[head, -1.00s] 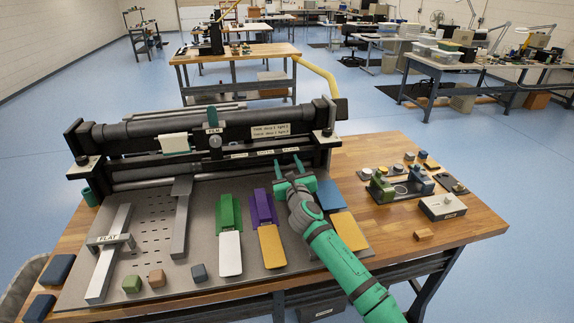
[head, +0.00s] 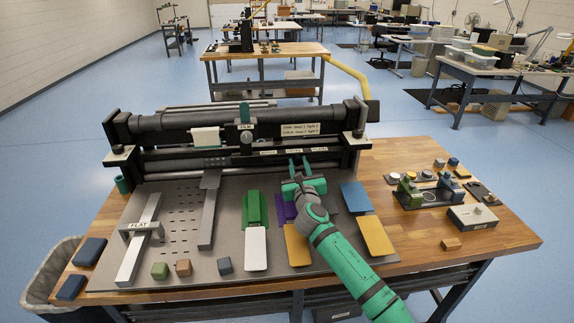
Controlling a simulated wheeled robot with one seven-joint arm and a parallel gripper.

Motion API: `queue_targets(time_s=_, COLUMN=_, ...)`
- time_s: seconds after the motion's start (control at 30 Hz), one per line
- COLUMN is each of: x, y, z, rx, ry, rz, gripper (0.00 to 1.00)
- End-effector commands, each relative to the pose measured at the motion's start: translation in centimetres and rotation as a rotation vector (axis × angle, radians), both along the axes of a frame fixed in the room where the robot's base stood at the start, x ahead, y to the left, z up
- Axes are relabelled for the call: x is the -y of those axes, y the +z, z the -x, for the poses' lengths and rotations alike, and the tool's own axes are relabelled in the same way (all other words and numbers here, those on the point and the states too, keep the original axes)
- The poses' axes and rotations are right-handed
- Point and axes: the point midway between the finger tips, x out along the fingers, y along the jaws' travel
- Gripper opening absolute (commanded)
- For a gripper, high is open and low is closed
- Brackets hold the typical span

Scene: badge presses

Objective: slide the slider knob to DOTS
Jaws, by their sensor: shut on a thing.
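The dark press (head: 180,128) stands along the back of the bench. Its front rail (head: 255,161) carries several small pale labels (head: 294,152), too small to read, so I cannot tell which one says DOTS. My gripper (head: 299,164) reaches up to this rail, its two green fingers close together and shut on the slider knob. The knob is hidden between the fingers. The fingers are just in front of the middle label, slightly right of its centre. The right label (head: 319,150) is uncovered to the right.
A round knob (head: 246,137) and a FILM tag sit above the rail. Green (head: 252,208), purple (head: 285,208) and blue (head: 356,196) pieces lie on the grey plate in front. A FLAT bar (head: 138,240) lies at left. Small fixtures (head: 418,194) stand at right.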

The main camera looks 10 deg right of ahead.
Motion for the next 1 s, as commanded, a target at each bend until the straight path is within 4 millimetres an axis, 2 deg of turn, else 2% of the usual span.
queue_targets(time_s=0.1, x=0.7, y=-0.2, z=0.3, rx=-0.002, ry=-0.014, rz=-0.001, gripper=0.00)
queue_targets(time_s=0.43, x=0.9, y=-0.3, z=0.4, rx=-0.003, ry=-0.019, rz=-0.002, gripper=0.00)
queue_targets(time_s=0.47, x=0.9, y=-0.3, z=0.4, rx=-0.003, ry=-0.019, rz=-0.002, gripper=0.28)
queue_targets(time_s=0.53, x=0.9, y=-0.3, z=0.4, rx=-0.003, ry=-0.019, rz=-0.002, gripper=0.45)
queue_targets(time_s=0.87, x=0.7, y=-0.2, z=0.5, rx=-0.001, ry=-0.016, rz=-0.001, gripper=0.45)
queue_targets(time_s=1.0, x=0.6, y=-0.1, z=1.5, rx=-0.001, ry=-0.016, rz=-0.001, gripper=0.45)
